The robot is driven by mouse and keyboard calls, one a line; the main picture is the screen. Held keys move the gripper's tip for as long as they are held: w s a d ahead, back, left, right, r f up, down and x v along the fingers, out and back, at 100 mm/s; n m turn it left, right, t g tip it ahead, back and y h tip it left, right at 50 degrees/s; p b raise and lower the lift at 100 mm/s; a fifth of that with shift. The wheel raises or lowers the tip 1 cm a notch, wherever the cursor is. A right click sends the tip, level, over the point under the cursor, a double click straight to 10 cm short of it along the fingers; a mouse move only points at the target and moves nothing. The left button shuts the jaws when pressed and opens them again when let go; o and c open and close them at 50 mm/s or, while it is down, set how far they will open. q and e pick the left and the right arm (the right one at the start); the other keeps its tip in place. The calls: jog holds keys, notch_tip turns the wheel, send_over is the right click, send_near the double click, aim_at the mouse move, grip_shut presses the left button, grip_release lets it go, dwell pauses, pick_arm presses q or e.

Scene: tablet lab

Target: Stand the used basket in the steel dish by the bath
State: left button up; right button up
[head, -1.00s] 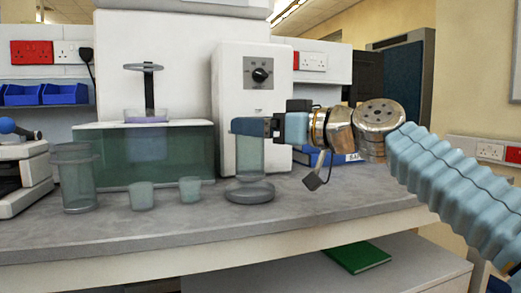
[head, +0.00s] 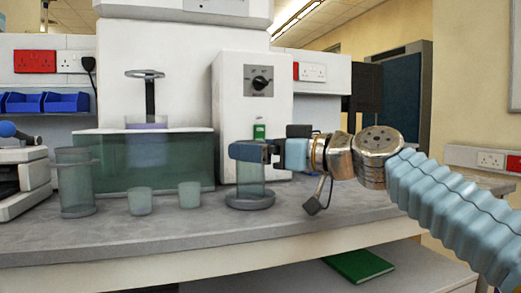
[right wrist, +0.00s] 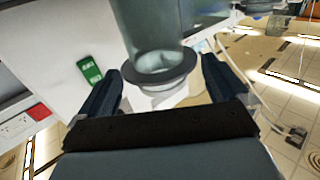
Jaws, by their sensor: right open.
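The used basket (head: 250,178) is a clear grey-green cylinder, upright at the right of the bath. Its lower end stands in the round grey steel dish (head: 250,203) on the bench. My right gripper (head: 256,151) comes in from the right at the basket's upper end and hides its rim. In the right wrist view the basket (right wrist: 158,30) lies between the fingers of my open right gripper (right wrist: 162,85), with a dark ring round its end. The bath (head: 150,162) is a green-tinted tank to the left. My left gripper is not in view.
Two small beakers (head: 140,202) (head: 189,195) stand in front of the bath. A larger flanged vessel (head: 75,182) stands at the left. A white box with a black knob (head: 259,82) rises behind the basket. The bench front (head: 150,245) is clear.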

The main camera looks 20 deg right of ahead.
jog(key=b+v, duration=0.2)
jog(key=v, duration=1)
jog(key=shift+r, duration=0.15)
